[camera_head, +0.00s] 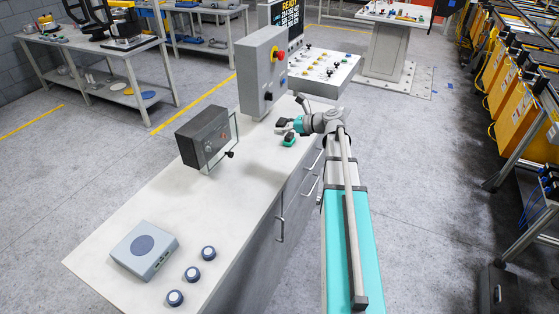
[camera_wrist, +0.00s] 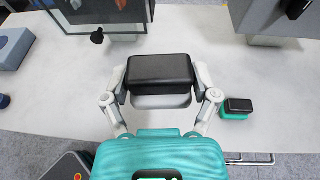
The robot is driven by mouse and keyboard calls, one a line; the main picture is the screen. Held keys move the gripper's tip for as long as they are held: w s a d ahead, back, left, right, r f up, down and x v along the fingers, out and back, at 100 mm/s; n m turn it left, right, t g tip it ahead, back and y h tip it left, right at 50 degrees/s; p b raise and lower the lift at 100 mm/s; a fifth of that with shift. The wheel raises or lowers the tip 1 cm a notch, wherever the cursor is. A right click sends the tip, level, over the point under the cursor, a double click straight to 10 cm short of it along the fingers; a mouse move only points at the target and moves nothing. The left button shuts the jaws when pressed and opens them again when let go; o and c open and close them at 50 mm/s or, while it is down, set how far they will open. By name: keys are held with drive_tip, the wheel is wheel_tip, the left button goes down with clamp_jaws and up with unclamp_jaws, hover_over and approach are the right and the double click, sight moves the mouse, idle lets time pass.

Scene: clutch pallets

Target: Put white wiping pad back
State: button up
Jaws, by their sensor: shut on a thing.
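My gripper (camera_head: 285,124) is over the far part of the white worktop, near its right edge. In the wrist view my gripper (camera_wrist: 160,85) is shut on a wiping pad (camera_wrist: 160,71) with a black top and a pale grey-white part showing beneath it. The fingers press its left and right sides. The pad's underside is hidden. A second pad, black on top with a green base (camera_wrist: 238,108), sits on the worktop to the right of the held one. This green-based pad also shows in the head view (camera_head: 289,140), just below my gripper.
A dark box with a clear panel (camera_head: 207,137) stands left of my gripper. A grey control box (camera_head: 262,70) and a button console (camera_head: 322,68) stand behind. A blue-grey box (camera_head: 145,250) and three round pieces (camera_head: 192,273) lie at the near end. The worktop's middle (camera_head: 205,205) is clear.

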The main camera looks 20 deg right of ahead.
drive_tip(key=s+a+f+m+t+h+b, duration=0.1)
drive_tip(key=s+f+b, duration=0.1)
drive_tip(key=s, duration=0.6)
drive_tip(key=shift+s+a+f+b, duration=0.15)
drive_tip(key=shift+a+f+b, duration=0.2)
drive_tip(key=shift+f, duration=0.35)
drive_tip(key=shift+d, duration=0.15)
drive_tip(key=b, duration=0.9)
hover_over(279, 157)
drive_tip(key=f, duration=0.9)
drive_tip(key=shift+s, duration=0.4)
drive_tip(key=shift+w+f+b, duration=0.45)
drive_tip(key=shift+f+b, duration=0.3)
drive_tip(key=shift+b, duration=0.1)
drive_tip(key=shift+f+b, duration=1.25)
drive_tip(key=shift+f, duration=0.15)
